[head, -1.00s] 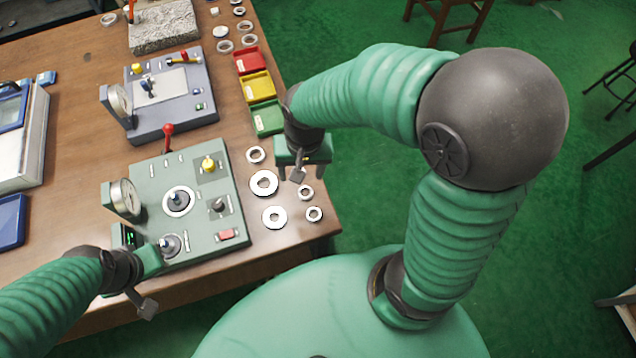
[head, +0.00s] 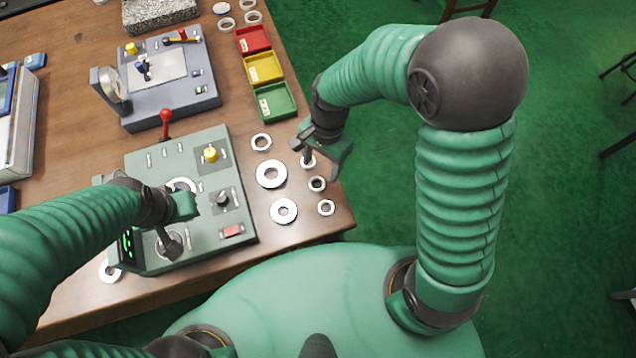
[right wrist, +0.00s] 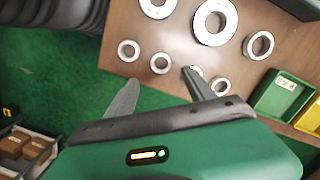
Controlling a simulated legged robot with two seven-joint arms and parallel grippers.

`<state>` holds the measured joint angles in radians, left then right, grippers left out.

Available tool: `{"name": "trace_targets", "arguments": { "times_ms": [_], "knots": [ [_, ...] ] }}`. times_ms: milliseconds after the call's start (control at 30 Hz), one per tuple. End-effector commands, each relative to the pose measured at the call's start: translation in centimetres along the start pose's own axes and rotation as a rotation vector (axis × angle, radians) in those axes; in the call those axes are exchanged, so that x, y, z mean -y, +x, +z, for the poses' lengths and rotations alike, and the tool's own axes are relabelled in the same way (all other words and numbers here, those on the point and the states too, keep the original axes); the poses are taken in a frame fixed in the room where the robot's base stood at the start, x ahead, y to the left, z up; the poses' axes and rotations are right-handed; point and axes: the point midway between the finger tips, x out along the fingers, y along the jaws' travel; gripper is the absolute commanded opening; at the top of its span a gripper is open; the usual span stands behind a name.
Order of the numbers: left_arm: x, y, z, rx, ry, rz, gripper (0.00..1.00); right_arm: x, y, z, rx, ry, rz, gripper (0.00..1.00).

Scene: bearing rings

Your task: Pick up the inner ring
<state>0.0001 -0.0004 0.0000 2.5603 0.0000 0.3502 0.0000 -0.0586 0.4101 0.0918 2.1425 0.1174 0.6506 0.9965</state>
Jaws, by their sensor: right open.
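Several pale metal rings lie on the table's right front corner, small ones and wider flat ones. Small rings (head: 317,183) and (head: 326,207) lie near the edge, and another small ring (head: 308,162) is partly hidden under my right gripper (head: 318,160). Wider rings (head: 271,174) and (head: 284,211) lie to their left. I cannot tell which is the inner ring. In the right wrist view my right gripper (right wrist: 160,77) is open and empty; its right fingertip partly covers one small ring, and another small ring (right wrist: 160,63) shows beyond the gap. My left gripper (head: 180,225) hangs over the green panel, its opening unclear.
The green control panel (head: 235,190) stands left of the rings, a grey device (head: 190,105) behind it. Green (head: 290,103), yellow (head: 279,70) and red (head: 262,42) bins line the table's right edge. Another ring (head: 110,272) lies at the front left.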

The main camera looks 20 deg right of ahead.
Motion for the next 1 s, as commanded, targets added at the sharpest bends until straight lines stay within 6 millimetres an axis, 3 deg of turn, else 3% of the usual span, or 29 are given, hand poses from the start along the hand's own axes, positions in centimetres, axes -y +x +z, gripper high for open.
{"name": "trace_targets", "arguments": {
  "times_ms": [33,233,433,700,1000],
  "knots": [
    [0.0,0.2,0.1,0.0,0.0,0.0,0.0,0.0,1.2,0.0,0.002,0.0,0.003,0.63],
    [0.0,0.4,0.1,0.0,0.0,0.0,0.0,-0.1,3.3,0.1,0.001,0.0,0.002,0.63],
    [0.0,0.6,0.1,0.0,0.0,0.0,0.0,0.0,6.9,0.3,0.001,-0.002,0.002,0.63],
    [0.0,0.6,0.1,0.0,0.0,0.0,0.0,0.1,7.6,0.2,-0.002,-0.001,-0.001,0.63],
    [0.0,0.6,0.1,0.0,0.0,0.0,0.0,0.1,7.6,0.2,-0.001,-0.001,-0.001,0.26]
  ]
}}
